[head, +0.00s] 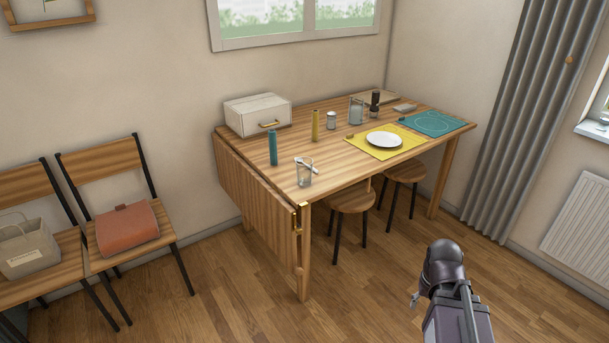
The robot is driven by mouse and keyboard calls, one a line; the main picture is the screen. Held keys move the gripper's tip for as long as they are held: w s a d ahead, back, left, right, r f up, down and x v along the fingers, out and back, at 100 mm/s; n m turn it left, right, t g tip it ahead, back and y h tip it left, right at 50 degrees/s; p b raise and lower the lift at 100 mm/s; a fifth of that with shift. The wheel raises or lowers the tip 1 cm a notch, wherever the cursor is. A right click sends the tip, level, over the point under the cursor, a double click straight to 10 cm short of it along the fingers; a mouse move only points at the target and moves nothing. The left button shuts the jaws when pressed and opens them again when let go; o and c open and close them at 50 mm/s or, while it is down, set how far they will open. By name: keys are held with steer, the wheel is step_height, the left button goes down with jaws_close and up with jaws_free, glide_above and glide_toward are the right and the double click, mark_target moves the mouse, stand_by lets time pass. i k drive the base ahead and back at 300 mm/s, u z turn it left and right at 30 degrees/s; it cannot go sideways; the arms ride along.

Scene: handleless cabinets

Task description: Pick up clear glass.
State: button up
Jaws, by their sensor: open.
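A clear glass (304,176) stands upright on the wooden table (330,179), near its front left corner. A pale, thin object (301,161) lies slantwise at the rim of the glass; whether it is in the glass or behind it I cannot tell. My arm rises at the bottom right, over the floor, well apart from the table and the glass. Of my gripper (414,299) only a small grey part shows beside the dark wrist; it is open, and most of it is hidden. I see nothing held in it.
A teal bottle (273,147), a yellow bottle (316,126) and a white box (258,115) stand behind the glass. A white plate (384,140) lies on a yellow mat (358,144). Stools (350,198) stand under the table. The floor before the table is clear.

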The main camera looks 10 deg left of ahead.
mark_target(304, 172)
steer(key=i, duration=0.95)
